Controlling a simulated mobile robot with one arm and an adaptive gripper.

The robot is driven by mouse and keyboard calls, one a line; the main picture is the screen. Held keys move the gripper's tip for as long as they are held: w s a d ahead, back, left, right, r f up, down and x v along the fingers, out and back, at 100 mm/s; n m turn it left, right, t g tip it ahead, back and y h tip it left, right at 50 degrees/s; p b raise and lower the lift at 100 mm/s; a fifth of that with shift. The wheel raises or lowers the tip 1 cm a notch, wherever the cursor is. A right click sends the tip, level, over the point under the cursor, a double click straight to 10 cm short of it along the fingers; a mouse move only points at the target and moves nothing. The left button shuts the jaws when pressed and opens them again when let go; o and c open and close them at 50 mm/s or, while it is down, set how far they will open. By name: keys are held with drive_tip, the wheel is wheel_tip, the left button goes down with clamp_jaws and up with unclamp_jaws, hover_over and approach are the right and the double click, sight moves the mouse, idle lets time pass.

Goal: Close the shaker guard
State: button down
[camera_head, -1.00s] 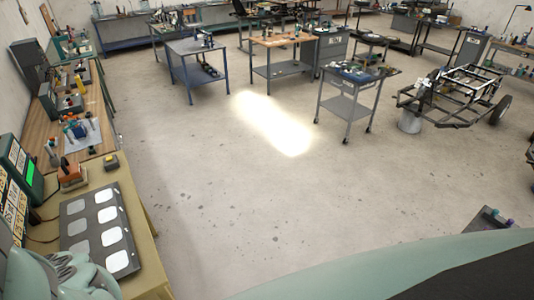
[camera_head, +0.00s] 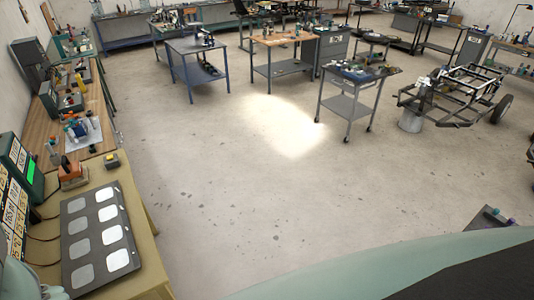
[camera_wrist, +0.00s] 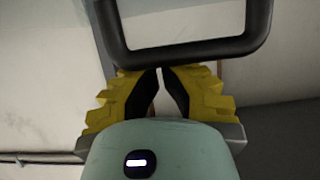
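In the wrist view, my gripper (camera_wrist: 160,72) has yellow fingers with black pads. Its tips are nearly together, with only a thin gap and nothing between them. A thick black rounded bar, like a handle (camera_wrist: 185,53), crosses just beyond the fingertips. It seems apart from the pads or just in front of them; I cannot tell whether it touches. What the bar is fixed to, and whether it belongs to the shaker guard, cannot be told. I cannot pick out the guard in the head view, where my fingers do not show.
A dark plate with several pale pads (camera_head: 75,239) lies on the yellow bench at lower left, near a green-lit screen (camera_head: 30,171) and an orange device (camera_head: 72,176). A grey cart (camera_head: 348,106) and a wheeled frame (camera_head: 455,98) stand farther off. The middle floor is clear.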

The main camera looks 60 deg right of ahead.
drive_tip(key=shift+d+f, duration=0.1)
drive_tip(key=shift+d, duration=0.05)
